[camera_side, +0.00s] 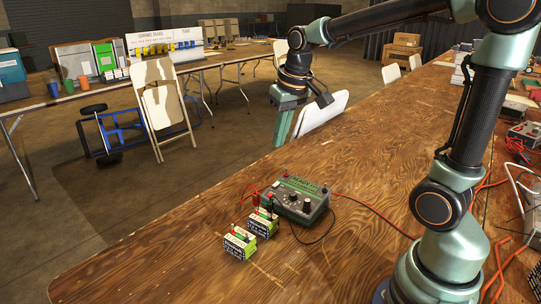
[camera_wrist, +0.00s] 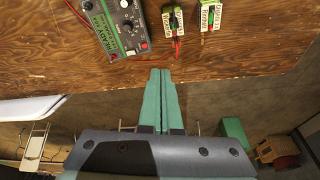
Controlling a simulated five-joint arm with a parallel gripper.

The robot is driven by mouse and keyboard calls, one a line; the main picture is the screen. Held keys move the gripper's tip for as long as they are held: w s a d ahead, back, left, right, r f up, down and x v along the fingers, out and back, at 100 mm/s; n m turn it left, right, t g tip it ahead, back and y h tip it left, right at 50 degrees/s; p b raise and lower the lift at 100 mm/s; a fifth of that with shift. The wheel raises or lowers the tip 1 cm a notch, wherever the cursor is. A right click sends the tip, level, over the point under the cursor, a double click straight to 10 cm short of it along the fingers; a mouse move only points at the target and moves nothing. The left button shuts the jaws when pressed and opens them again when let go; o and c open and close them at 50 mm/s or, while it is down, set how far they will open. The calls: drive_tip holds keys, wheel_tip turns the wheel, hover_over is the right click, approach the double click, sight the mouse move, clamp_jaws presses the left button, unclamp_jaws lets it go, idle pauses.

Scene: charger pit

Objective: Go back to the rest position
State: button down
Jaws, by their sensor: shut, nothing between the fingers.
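My gripper (camera_side: 281,140) hangs in the air at the far edge of the wooden table in the side view, fingers pointing down. In the wrist view its two green fingers (camera_wrist: 160,74) lie together, shut and with nothing between them. The arm reaches out from its base at the right. A green and grey tester box (camera_side: 300,200) with a dial sits on the table, below and apart from my gripper. It also shows in the wrist view (camera_wrist: 121,22). Two small batteries (camera_side: 240,242) (camera_side: 263,222) stand beside it, with red parts on top.
Red and black cables (camera_side: 365,206) run from the tester box across the table (camera_side: 180,245). Cables and electronics clutter the right side. Folding chairs (camera_side: 160,105) and a pale chair back (camera_side: 320,113) stand beyond the table. The table's near left part is clear.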

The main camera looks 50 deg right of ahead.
drive_tip(key=s+a+n+t, duration=0.2)
drive_tip(key=s+a, duration=0.3)
drive_tip(key=s, duration=0.4)
drive_tip(key=shift+s+a+n+y, duration=0.15)
drive_tip(key=shift+a+n+y, duration=0.15)
drive_tip(key=shift+a, duration=0.05)
